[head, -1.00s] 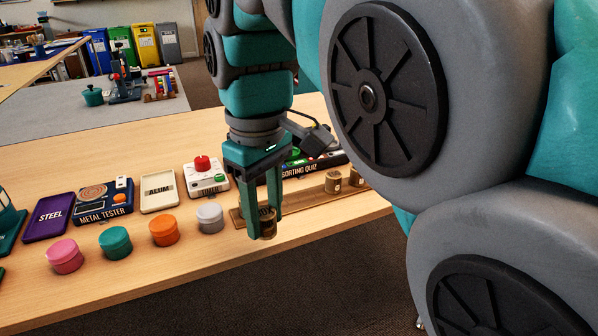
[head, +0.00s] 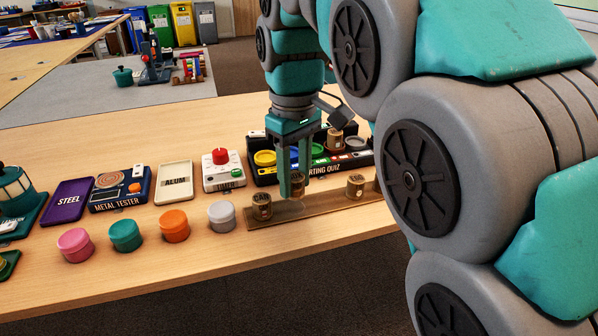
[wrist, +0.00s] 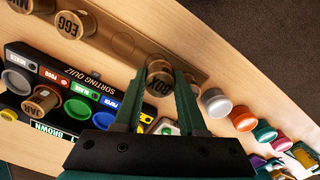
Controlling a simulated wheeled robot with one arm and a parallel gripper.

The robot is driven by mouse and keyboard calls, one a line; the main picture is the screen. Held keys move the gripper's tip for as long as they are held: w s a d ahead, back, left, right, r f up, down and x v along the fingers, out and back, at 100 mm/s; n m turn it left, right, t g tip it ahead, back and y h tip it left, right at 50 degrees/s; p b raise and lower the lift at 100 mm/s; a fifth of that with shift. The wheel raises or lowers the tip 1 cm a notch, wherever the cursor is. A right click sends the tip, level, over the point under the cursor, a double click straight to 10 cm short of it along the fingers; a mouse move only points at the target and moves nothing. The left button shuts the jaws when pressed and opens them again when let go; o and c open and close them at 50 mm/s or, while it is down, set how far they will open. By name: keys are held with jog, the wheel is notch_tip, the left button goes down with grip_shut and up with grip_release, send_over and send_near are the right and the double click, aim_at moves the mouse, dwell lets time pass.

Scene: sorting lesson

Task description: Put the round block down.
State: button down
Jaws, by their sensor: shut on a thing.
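My gripper (head: 293,182) points down over the long wooden rail (head: 322,203). It is shut on a brown round block (head: 297,185), seen partly between the fingers. The held block (wrist: 160,84) shows dark lettering in the wrist view. Another brown block (head: 261,206) stands on the rail's left end, and one more (head: 355,186) stands to the right. In the wrist view a bare ring on the rail lies between the held block and the EGG block (wrist: 74,23). I cannot tell whether the held block touches the rail.
The sorting quiz tray (head: 264,177) stands behind the rail, with a JAR block (wrist: 42,101) on it. A grey round pot (head: 222,215), an orange one (head: 174,226) and others line the left. The red-button box (head: 222,178) stands behind them. The table's front edge is close.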

aim_at(295, 191)
jog(key=shift+w, duration=0.4)
jog(key=shift+f+b, duration=0.75)
jog(key=shift+f, duration=0.95)
jog(key=shift+f, duration=0.15)
jog(key=shift+c, duration=2.4)
grip_release()
